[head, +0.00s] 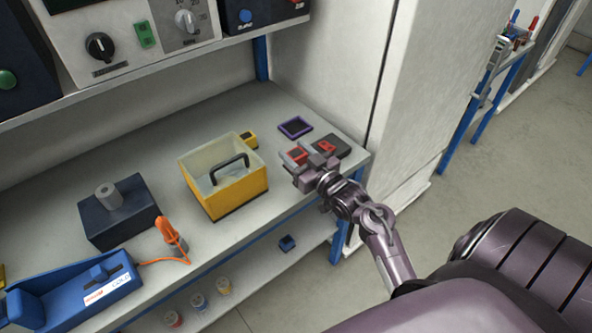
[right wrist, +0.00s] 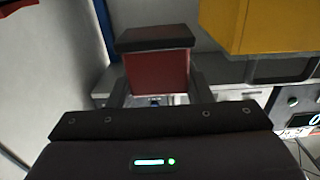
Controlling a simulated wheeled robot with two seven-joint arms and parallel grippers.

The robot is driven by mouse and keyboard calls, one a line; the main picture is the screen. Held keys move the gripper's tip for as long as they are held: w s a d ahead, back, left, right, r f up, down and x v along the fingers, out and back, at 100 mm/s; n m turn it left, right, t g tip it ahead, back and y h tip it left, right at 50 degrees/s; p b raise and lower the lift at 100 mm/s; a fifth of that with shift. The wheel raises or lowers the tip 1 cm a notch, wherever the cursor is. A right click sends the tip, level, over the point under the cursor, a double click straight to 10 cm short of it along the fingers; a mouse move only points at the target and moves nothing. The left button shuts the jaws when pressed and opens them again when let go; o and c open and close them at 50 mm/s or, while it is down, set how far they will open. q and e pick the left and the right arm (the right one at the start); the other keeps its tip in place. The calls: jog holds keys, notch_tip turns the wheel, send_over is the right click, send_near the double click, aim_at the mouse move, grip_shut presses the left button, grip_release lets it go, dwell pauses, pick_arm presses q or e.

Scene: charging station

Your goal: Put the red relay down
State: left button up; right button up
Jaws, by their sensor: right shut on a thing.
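The red relay (right wrist: 157,70) is a red block with a dark slab at one end. In the right wrist view it sits between the two fingers of my right gripper (right wrist: 158,95), which is shut on it. In the head view my right gripper (head: 301,156) is over the right end of the workbench, with the red relay (head: 298,154) showing between its fingers. Whether the relay touches the bench is hard to tell. My left gripper is not in view.
A yellow box with a dark handle (head: 240,203) stands left of the gripper. A dark block with a red part (head: 332,145) is just right of it. A purple-edged square (head: 295,127) lies behind. A dark box (head: 115,222) and orange tool (head: 171,234) are further left.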

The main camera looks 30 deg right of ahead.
jog(key=shift+f+p, duration=0.3)
jog(key=shift+f, duration=3)
jog(key=shift+f, duration=0.1)
jog(key=o, duration=1)
jog(key=shift+f, duration=0.1)
